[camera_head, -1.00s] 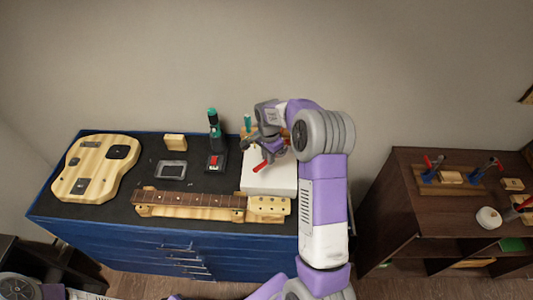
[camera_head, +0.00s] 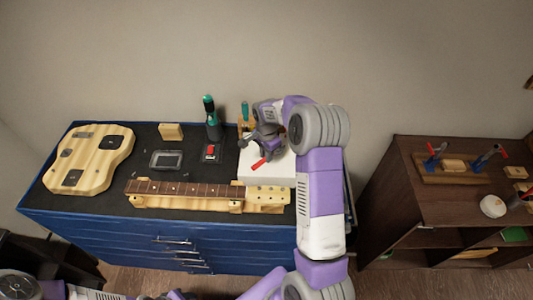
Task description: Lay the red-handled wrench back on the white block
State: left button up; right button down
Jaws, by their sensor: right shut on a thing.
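The white block (camera_head: 282,172) stands on the right part of the blue bench's dark top. The red handle of the wrench (camera_head: 259,164) shows just over the block's left part; the rest of the wrench is hidden by my gripper. My right gripper (camera_head: 268,155) points down over the block and is shut on the wrench. I cannot tell whether the wrench touches the block. My left gripper is not in view; only part of my left arm shows at the bottom left.
The guitar neck (camera_head: 185,190) lies on wooden supports just in front of the block. A guitar body (camera_head: 88,160), a grey frame (camera_head: 167,160) and a green-topped tool (camera_head: 211,118) are to the left. A brown shelf (camera_head: 440,205) stands right, apart from the bench.

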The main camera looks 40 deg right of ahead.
jog(key=c, duration=1)
grip_release()
notch_tip(320, 180, up, 8)
jog(key=shift+f, duration=0.2)
jog(key=shift+r, duration=0.1)
notch_tip(320, 180, up, 6)
jog(key=p, duration=0.5)
